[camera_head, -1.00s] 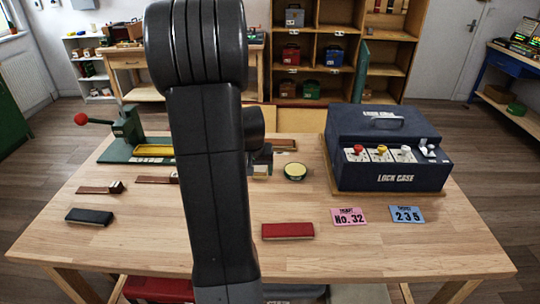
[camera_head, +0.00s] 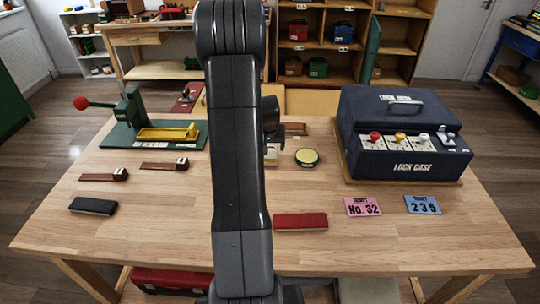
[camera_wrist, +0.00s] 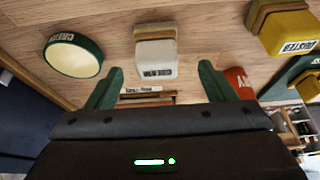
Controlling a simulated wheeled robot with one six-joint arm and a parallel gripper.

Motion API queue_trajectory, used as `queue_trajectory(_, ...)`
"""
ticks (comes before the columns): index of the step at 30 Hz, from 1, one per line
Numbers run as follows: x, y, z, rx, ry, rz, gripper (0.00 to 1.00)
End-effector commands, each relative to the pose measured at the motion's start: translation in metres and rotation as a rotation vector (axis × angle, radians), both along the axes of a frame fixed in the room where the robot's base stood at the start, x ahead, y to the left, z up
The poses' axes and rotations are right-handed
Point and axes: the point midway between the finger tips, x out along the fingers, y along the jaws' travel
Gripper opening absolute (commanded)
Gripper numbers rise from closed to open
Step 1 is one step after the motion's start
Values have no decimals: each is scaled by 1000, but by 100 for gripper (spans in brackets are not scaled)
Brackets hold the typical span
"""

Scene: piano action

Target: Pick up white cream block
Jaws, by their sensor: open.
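The white cream block (camera_wrist: 156,55) shows in the wrist view, resting on the wooden table with a wooden strip along its far end and a small dark label on its near face. My gripper (camera_wrist: 160,80) is open, with its two green fingers apart on either side of the block's near end. Nothing is held, and I see no finger touching the block. In the head view my arm hides the gripper and most of the block; only a pale sliver of it (camera_head: 271,156) shows beside the arm.
A round green-rimmed tin (camera_wrist: 74,54) lies left of the block in the wrist view. A yellow block (camera_wrist: 287,30) is at right. In the head view, the dark lock case (camera_head: 405,135) stands at right, a green press (camera_head: 140,125) at left, and a red block (camera_head: 301,221) in front.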

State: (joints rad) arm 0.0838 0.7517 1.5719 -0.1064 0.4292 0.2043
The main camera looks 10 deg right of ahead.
Motion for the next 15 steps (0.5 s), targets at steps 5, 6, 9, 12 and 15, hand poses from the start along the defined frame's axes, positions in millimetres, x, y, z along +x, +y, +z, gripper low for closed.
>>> queue_trajectory(5, 3, -1, -7, 0, 1, 0, 76)
queue_trajectory(6, 4, -2, -9, 0, 2, 0, 76)
queue_trajectory(9, 8, -4, -16, 0, 3, -1, 76)
queue_trajectory(12, 13, -7, -26, 0, 3, -1, 76)
queue_trajectory(15, 18, -9, -37, 0, 4, -1, 76)
